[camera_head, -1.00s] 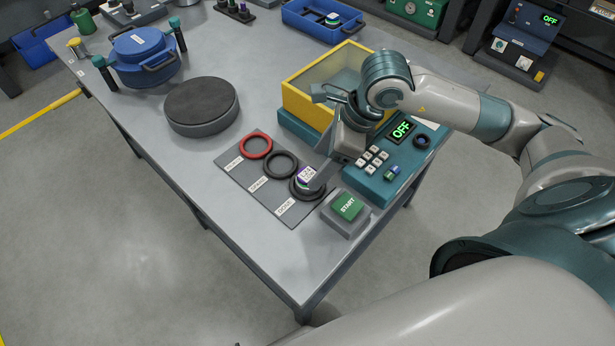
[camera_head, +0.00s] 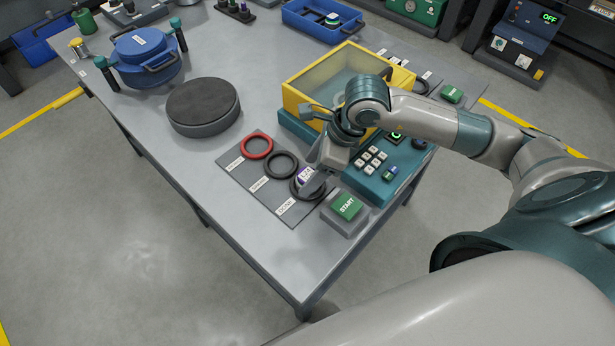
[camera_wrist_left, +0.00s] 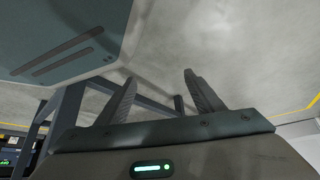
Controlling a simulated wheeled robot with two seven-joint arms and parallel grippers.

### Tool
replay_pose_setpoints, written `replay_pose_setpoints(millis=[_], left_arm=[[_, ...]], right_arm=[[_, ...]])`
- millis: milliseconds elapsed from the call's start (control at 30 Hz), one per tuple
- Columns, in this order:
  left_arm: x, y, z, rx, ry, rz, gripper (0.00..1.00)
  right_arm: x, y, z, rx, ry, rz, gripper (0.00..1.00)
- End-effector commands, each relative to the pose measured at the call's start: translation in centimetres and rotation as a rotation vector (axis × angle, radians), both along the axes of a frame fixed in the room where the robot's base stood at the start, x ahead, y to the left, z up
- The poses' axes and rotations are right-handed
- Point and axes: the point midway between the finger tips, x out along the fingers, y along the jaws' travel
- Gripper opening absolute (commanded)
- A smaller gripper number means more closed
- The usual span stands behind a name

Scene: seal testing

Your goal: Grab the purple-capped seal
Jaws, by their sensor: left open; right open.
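The purple-capped seal (camera_head: 304,175) is a small white and purple piece at the nearest black ring (camera_head: 296,194) on the grey labelled mat (camera_head: 232,165). My right gripper (camera_head: 313,181) comes down from the upper right with its jaws open. Its fingers are right at the seal and hide part of it. I cannot tell whether they touch it. My left gripper (camera_wrist_left: 160,90) shows only in the left wrist view, open and empty, with its two fingers apart.
A red ring (camera_head: 257,147) and another black ring (camera_head: 280,165) lie on the mat. A green START button (camera_head: 347,206) and a teal keypad unit (camera_head: 372,184) stand close to the right. A yellow-framed box (camera_head: 292,99) is behind. The table's front left is clear.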

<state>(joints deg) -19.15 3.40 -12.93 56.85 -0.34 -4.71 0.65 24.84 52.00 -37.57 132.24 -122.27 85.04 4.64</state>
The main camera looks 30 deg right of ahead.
Motion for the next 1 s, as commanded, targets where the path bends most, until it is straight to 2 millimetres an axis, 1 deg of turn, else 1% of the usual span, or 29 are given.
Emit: replay_pose_setpoints(millis=[33,100,233,400,700,733,767,800,867,900,933,967,1000], left_arm=[[-0.8,0.5,-0.2,0.007,0.020,0.001,0.61],[-1.7,1.1,-0.6,0.018,0.045,0.001,0.61],[-2.9,1.9,-1.2,0.031,0.072,0.001,0.61],[-2.9,2.0,-1.3,0.031,0.073,0.000,0.61],[-2.4,1.2,-1.1,0.022,0.064,0.001,0.61],[-2.4,1.1,-1.1,0.022,0.063,0.001,0.61],[-2.4,1.1,-1.1,0.021,0.063,0.000,0.61],[-2.4,1.0,-1.1,0.021,0.063,0.000,0.61],[-2.4,1.0,-1.1,0.020,0.063,0.000,0.61],[-2.4,1.0,-1.1,0.020,0.063,0.000,0.61],[-2.4,1.0,-1.1,0.020,0.063,0.000,0.61],[-2.4,1.0,-1.1,0.020,0.063,0.000,0.61],[-2.4,1.0,-1.1,0.020,0.063,0.000,0.61]], right_arm=[[0.1,0.2,-0.5,0.002,0.004,-0.002,0.65],[0.3,0.5,-1.2,0.003,0.003,-0.002,0.65],[0.5,0.7,-2.0,0.001,0.001,-0.001,0.65],[0.6,0.7,-2.1,0.001,-0.001,0.000,0.65],[0.5,0.7,-2.1,0.001,0.000,-0.001,0.65],[0.5,0.7,-2.1,0.001,0.000,-0.001,0.60],[0.5,0.7,-2.1,0.001,0.000,-0.001,0.53],[0.5,0.7,-2.1,0.001,0.000,-0.001,0.43],[0.5,0.7,-2.1,0.001,0.000,-0.001,0.29],[0.6,0.7,-2.1,0.001,0.000,-0.001,0.19],[0.6,0.7,-2.1,0.001,0.000,-0.001,0.12],[0.6,0.7,-2.0,0.001,-0.002,0.000,0.10],[0.6,0.7,-2.0,0.001,-0.002,0.000,0.10]])
